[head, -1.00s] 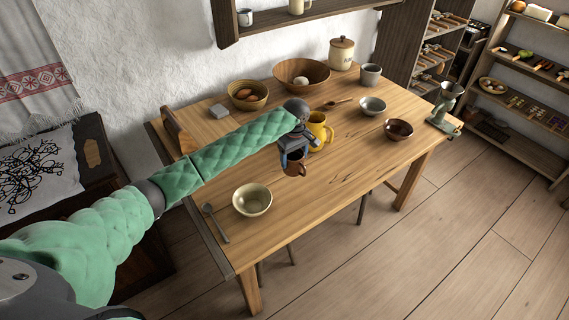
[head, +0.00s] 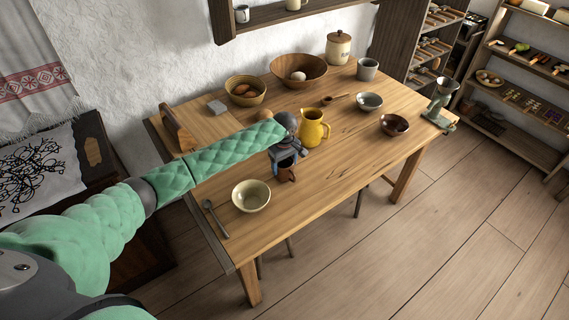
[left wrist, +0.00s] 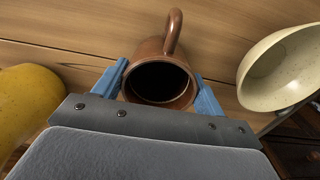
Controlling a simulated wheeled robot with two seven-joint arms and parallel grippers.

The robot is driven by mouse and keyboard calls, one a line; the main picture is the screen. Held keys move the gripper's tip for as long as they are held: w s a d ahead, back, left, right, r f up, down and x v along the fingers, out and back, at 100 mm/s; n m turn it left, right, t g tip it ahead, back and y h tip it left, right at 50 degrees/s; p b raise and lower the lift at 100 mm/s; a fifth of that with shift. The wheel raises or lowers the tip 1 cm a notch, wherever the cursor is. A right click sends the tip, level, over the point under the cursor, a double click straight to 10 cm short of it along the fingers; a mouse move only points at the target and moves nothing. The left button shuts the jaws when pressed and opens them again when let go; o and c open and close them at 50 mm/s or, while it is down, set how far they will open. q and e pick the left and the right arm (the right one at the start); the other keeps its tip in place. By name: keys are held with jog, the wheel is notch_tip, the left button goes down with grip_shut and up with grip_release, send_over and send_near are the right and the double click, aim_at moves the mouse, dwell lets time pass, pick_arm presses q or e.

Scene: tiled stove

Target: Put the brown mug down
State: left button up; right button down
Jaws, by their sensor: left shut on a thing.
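The brown mug (head: 287,174) is between the fingers of my left gripper (head: 285,162), over the wooden table. In the left wrist view the mug (left wrist: 160,82) shows its dark open mouth, with its handle pointing up in the picture. The blue fingers of my left gripper (left wrist: 162,92) are shut on its two sides. In the head view the gripper hides part of the mug, and I cannot tell whether its base touches the table (head: 330,180). My right gripper is not in view.
A cream bowl (head: 251,196) and a spoon (head: 216,219) are left of the mug. A yellow jug (head: 313,128) stands close behind it to the right. Small bowls (head: 369,102) (head: 393,125) are farther right. The table front right of the mug is clear.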

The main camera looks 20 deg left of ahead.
pick_arm(q)
jog(key=o, duration=1.2)
jog(key=shift+c, duration=0.2)
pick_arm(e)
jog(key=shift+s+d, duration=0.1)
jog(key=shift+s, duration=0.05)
pick_arm(q)
jog(key=shift+r, duration=0.1)
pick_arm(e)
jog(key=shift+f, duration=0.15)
pick_arm(q)
jog(key=shift+r, duration=0.3)
notch_tip(320, 180, up, 11)
jog(key=b, duration=0.3)
jog(key=shift+r+b, duration=0.15)
jog(key=shift+b, duration=0.2)
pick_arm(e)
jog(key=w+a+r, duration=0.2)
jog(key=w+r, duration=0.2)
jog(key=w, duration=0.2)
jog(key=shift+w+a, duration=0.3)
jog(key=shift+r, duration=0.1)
